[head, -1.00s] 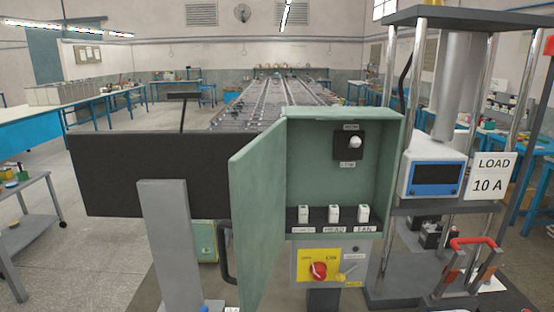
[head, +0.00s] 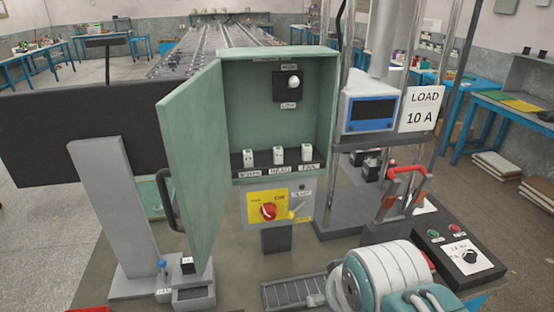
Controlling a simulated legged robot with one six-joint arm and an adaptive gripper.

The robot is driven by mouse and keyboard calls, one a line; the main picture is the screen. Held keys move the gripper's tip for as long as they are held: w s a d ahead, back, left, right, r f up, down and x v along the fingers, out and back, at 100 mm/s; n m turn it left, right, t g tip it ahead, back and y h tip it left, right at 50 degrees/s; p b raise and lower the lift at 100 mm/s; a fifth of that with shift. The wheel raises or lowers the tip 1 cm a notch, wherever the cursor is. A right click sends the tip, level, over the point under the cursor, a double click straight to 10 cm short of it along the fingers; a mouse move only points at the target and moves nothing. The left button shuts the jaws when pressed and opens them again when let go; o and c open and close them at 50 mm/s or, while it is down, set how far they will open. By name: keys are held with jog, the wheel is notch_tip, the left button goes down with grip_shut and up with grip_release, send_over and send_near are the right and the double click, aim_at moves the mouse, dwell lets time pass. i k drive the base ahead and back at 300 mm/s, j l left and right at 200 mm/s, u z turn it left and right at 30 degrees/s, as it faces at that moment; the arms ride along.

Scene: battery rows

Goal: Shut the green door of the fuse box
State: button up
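The green fuse box (head: 328,105) stands open in the middle of the head view. Its green door (head: 197,155) is hinged at the box's left side and swung wide out toward me. A dark curved handle (head: 168,200) is on the door's left, outer face. Inside the box are a dark panel with a round white knob (head: 293,82) and a row of white switches (head: 279,154). My gripper is not in view. A rounded white and teal part at the bottom right looks like a piece of my own arm, apart from the door in the picture.
Below the box is a panel with a red rotary knob (head: 268,211) on yellow. A grey post (head: 105,190) and a black board (head: 75,130) stand left of the door. A metal-column rig with a "LOAD 10 A" sign (head: 421,108) and a button box (head: 458,250) are at right.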

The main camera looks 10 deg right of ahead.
aim_at(192, 118)
jog(key=k+j+z, duration=0.15)
jog(key=j, duration=0.3)
jog(key=k+j+z, duration=0.1)
jog(key=j, duration=0.3)
jog(key=k+j+z, duration=0.15)
jog(key=j, duration=0.25)
jog(key=k+j+z, duration=0.1)
jog(key=j, duration=0.3)
jog(key=j+z, duration=0.1)
jog(key=j, duration=0.2)
jog(key=k, duration=0.05)
